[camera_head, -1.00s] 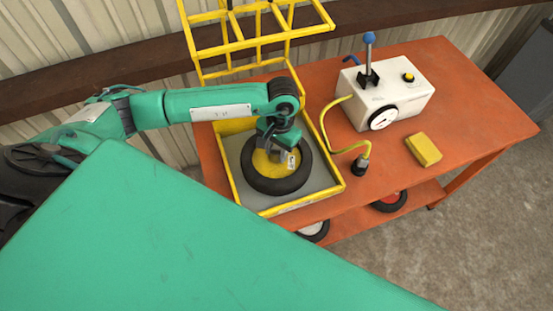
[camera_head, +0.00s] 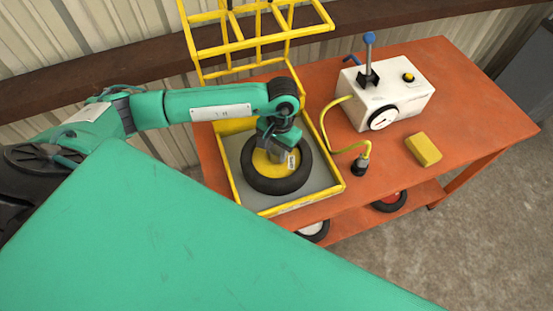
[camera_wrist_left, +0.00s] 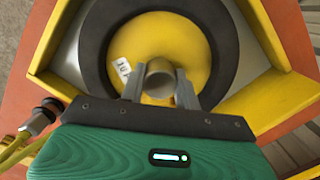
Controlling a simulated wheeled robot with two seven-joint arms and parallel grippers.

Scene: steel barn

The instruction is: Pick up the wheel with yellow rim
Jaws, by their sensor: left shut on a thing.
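The wheel with yellow rim (camera_head: 269,181) and black tyre lies flat inside the yellow-edged tray (camera_head: 328,193) on the orange table. My left gripper (camera_head: 279,154) reaches down over the wheel's middle. In the left wrist view the wheel's rim (camera_wrist_left: 190,34) carries a white label. There, the two fingers of my left gripper (camera_wrist_left: 160,88) are shut on the grey hub at the rim's centre, one on each side. The wheel's underside is hidden. My right gripper is not in view.
A yellow frame (camera_head: 243,50) rises behind the tray. A white box with gauge and lever (camera_head: 398,101), its yellow hose (camera_head: 328,125) and a yellow block (camera_head: 423,149) stand on the table (camera_head: 470,117) to the right. Wheels with red (camera_head: 389,201) and white (camera_head: 313,231) rims sit on the lower shelf.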

